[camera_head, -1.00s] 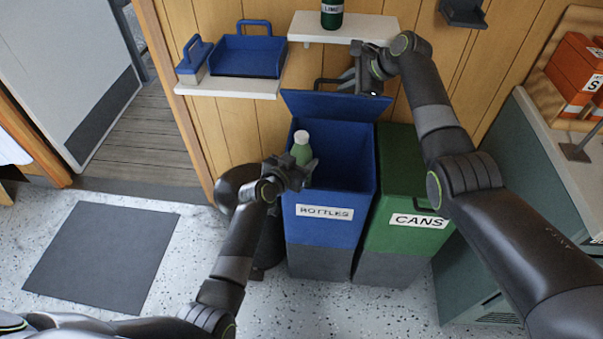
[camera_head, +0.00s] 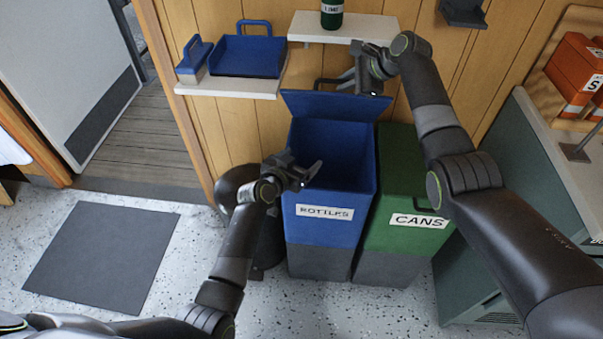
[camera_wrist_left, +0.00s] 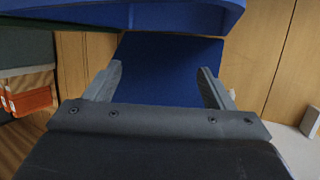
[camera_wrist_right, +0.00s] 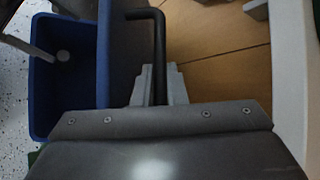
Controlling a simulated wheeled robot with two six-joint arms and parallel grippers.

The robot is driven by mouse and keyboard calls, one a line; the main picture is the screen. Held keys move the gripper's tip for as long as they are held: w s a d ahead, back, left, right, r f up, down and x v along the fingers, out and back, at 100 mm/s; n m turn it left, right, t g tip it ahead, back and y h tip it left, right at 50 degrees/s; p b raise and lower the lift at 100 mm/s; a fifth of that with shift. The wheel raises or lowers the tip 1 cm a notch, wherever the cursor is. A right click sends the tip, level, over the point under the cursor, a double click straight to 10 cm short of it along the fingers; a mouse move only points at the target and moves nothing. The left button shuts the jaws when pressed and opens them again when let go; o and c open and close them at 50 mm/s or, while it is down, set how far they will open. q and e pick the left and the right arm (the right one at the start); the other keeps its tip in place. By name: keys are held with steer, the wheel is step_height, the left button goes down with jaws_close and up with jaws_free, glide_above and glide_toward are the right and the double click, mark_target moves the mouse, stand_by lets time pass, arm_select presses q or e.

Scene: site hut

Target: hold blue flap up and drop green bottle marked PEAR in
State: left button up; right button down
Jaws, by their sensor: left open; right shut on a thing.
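The blue bin labelled BOTTLES (camera_head: 322,218) stands open, its blue flap (camera_head: 338,106) tilted up at the back. My right gripper (camera_head: 350,82) is shut on the flap's black handle (camera_wrist_right: 158,45) and holds the flap up. My left gripper (camera_head: 308,172) is open and empty at the bin's front left rim; its spread fingers show in the left wrist view (camera_wrist_left: 160,80). The green bottle is hidden in the head view.
A green CANS bin (camera_head: 405,195) stands closed on the right. A dark green bottle marked LIME (camera_head: 332,14) is on the white shelf (camera_head: 345,29) above. A blue dustpan (camera_head: 248,57) and brush (camera_head: 194,58) sit on the left shelf. A dark mat (camera_head: 103,255) lies on the floor.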

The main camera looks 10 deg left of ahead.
mark_target(345, 97)
arm_select(q)
steer(key=s+a+r, duration=0.2)
steer(key=s+a, duration=0.7)
steer(key=shift+s+a, duration=0.4)
arm_select(e)
steer(key=shift+s+f, duration=0.15)
steer(key=shift+f, duration=0.1)
steer(key=shift+s+f+n+t, duration=0.15)
steer(key=shift+s+f+t, duration=0.25)
steer(key=shift+s, duration=0.3)
steer(key=shift+s+f+n+t, duration=0.2)
steer(key=shift+s+f, duration=0.25)
steer(key=shift+s, duration=0.25)
arm_select(q)
steer(key=s+d+r, duration=0.2)
steer(key=d+r, duration=0.3)
steer(key=shift+s+r, duration=0.2)
arm_select(e)
steer(key=s+f+n+t+y, duration=0.1)
steer(key=s+f+t, duration=0.2)
steer(key=s+f, duration=0.2)
steer(key=s+f+n+t+y, duration=0.1)
steer(key=s+f+n+t, duration=0.1)
steer(key=f, duration=0.9)
steer(key=shift+s+f+t, duration=0.35)
steer(key=shift+s+t, duration=0.45)
steer(key=shift+s, duration=0.55)
steer(key=shift+f+n, duration=0.1)
steer(key=shift+n, duration=0.15)
